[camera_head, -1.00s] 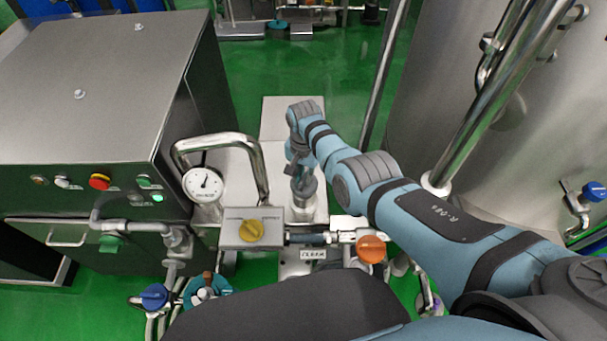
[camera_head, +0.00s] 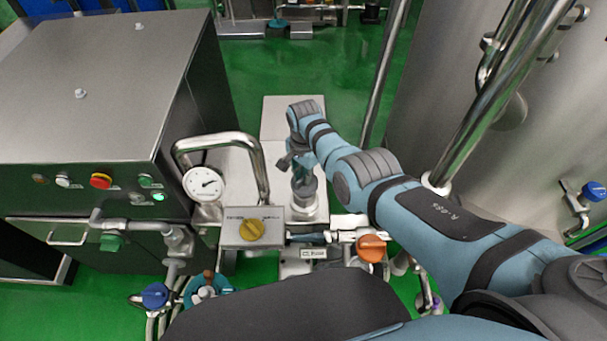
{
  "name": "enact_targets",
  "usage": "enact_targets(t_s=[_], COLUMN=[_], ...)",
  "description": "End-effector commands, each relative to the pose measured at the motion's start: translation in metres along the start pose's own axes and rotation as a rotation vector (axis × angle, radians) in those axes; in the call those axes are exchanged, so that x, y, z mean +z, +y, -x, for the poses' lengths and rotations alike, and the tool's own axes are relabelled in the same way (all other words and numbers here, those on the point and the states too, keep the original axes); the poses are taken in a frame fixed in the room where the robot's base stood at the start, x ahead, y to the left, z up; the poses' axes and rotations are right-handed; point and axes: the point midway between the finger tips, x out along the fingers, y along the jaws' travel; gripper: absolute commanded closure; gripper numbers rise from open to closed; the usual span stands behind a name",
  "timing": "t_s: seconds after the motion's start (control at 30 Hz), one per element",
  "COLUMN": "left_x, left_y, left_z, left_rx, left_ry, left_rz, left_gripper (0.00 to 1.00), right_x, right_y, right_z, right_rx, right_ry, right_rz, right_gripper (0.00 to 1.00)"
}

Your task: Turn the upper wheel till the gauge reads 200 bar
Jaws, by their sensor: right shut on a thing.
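My right gripper (camera_head: 295,161) is at the far end of the blue arm, above a short steel cylinder (camera_head: 304,188). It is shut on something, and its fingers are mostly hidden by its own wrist. The upper wheel cannot be made out clearly; it appears to be hidden at the gripper. My left gripper is not in view.
A grey box with a yellow knob (camera_head: 251,229) and an orange knob (camera_head: 371,247) sit in front. A steel cabinet (camera_head: 100,90) stands at left, a large tank (camera_head: 440,90) at right. A teal wheel (camera_head: 222,287) and a blue valve handle (camera_head: 155,296) are low at left.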

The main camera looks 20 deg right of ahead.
Motion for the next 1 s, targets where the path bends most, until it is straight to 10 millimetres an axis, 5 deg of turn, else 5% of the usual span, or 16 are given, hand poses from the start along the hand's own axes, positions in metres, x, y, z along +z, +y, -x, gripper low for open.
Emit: enact_targets(t_s=[0.07, 0.1, 0.2, 0.57, 0.77, 1.0], left_x=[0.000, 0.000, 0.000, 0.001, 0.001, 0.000], left_y=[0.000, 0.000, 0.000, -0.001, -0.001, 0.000], left_z=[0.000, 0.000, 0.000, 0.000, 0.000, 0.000], left_rx=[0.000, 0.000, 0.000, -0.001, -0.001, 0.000], left_ry=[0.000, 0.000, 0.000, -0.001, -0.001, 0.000], left_rz=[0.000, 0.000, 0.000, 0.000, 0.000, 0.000], left_gripper=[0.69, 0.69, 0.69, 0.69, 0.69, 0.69], right_x=[-0.002, -0.002, -0.001, -0.001, -0.001, -0.002], right_y=[0.000, 0.000, 0.000, -0.001, -0.001, -0.001], right_z=[0.001, 0.001, 0.000, 0.004, 0.035, 0.102], right_rx=[-0.001, -0.001, -0.001, -0.001, -0.005, -0.004], right_ry=[0.005, 0.005, 0.004, 0.002, 0.003, 0.003], right_rz=[0.000, 0.000, 0.000, 0.002, 0.001, 0.001], right_gripper=[1.00, 0.83, 0.69, 0.69, 0.69, 0.69])
